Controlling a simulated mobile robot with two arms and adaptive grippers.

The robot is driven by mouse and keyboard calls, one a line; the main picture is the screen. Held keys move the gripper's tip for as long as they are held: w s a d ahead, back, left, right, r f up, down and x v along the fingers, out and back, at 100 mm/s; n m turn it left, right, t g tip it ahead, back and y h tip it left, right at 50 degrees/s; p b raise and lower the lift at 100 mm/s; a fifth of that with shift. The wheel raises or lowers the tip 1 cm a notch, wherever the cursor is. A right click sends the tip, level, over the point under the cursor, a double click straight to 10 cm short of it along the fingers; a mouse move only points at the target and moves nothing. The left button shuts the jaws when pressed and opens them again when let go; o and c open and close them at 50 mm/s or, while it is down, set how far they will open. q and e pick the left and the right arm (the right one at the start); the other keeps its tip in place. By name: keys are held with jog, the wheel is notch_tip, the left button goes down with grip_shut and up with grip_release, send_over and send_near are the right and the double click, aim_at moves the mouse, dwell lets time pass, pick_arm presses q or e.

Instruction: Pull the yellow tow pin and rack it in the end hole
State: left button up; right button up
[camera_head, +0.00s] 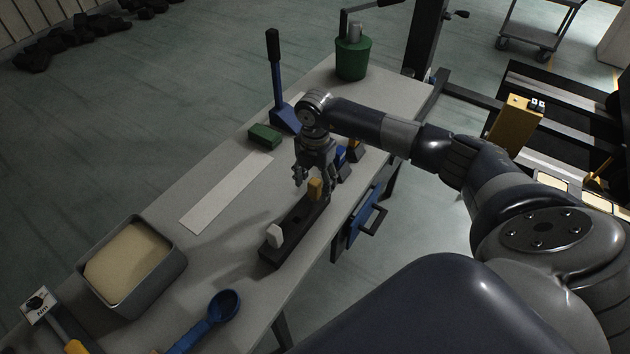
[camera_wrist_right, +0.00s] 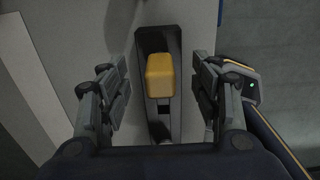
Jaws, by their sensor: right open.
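The yellow tow pin (camera_head: 314,188) stands upright in a long dark rack (camera_head: 296,228) on the bench, towards the rack's far end. A white pin (camera_head: 275,235) stands in the same rack near its near end. My right gripper (camera_head: 312,181) is open just above the yellow pin. In the right wrist view the yellow pin's block-shaped head (camera_wrist_right: 160,75) lies between the two spread fingers of the gripper (camera_wrist_right: 163,98), with a gap on each side. The rack (camera_wrist_right: 152,40) runs beneath it. The pin's lower part is hidden. My left gripper is not in view.
On the grey bench are a paper strip (camera_head: 227,193), a green block (camera_head: 265,136), a blue lever (camera_head: 279,90), a sand-filled tray (camera_head: 178,262) and a blue scoop (camera_head: 222,307). A green pot (camera_head: 353,58) stands at the far end. An open blue drawer (camera_head: 357,222) sticks out at the side.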

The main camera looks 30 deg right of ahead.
jog(key=shift+r+p, duration=0.95)
jog(key=shift+r, duration=0.35)
jog(key=shift+r, duration=0.15)
notch_tip(320, 180, up, 12)
jog(key=shift+f, duration=0.2)
dwell(0.9)
